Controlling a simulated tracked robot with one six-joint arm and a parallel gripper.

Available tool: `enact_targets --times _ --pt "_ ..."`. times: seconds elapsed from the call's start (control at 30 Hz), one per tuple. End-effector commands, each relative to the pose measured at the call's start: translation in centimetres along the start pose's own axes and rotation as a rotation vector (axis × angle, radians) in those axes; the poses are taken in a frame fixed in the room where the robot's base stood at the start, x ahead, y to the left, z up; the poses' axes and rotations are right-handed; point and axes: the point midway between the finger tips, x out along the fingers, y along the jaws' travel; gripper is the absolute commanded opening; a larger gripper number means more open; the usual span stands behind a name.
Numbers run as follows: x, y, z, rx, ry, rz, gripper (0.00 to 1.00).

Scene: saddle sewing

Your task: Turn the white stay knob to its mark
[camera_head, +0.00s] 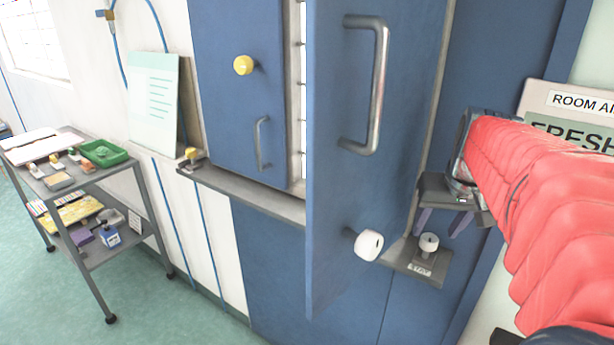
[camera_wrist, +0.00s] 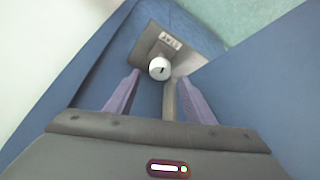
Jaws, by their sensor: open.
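The white stay knob (camera_head: 429,242) stands on a small grey bracket (camera_head: 405,262) labelled STAY, low beside the open blue door. In the wrist view the knob (camera_wrist: 159,68) shows its round white face with a short dark line on it. The label (camera_wrist: 170,40) appears upside down beyond it. My gripper (camera_head: 441,219) is open, with its purple fingers pointing down above the bracket. In the wrist view the fingertips (camera_wrist: 159,77) lie to either side of the knob, apart from it. I cannot make out a separate target mark.
The open blue door (camera_head: 340,190) stands just left of the bracket, with a metal handle (camera_head: 378,85) and another white round knob (camera_head: 369,244). A blue panel with a yellow knob (camera_head: 243,65) is farther left. A grey trolley (camera_head: 88,165) stands at far left.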

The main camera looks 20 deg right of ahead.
Motion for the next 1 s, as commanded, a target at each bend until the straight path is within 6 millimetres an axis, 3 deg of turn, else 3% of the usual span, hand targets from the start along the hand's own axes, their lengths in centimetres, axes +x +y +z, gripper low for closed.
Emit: enact_targets --times 0.1,0.3,0.67,1.0 --pt "1.9 0.0 0.1 0.000 -0.004 -0.001 0.49" --pt "3.8 0.0 0.0 0.001 -0.002 0.000 0.49" --pt "4.2 0.1 0.0 0.001 0.000 0.000 0.49" --pt "4.2 0.1 0.0 0.001 0.000 0.000 0.25"
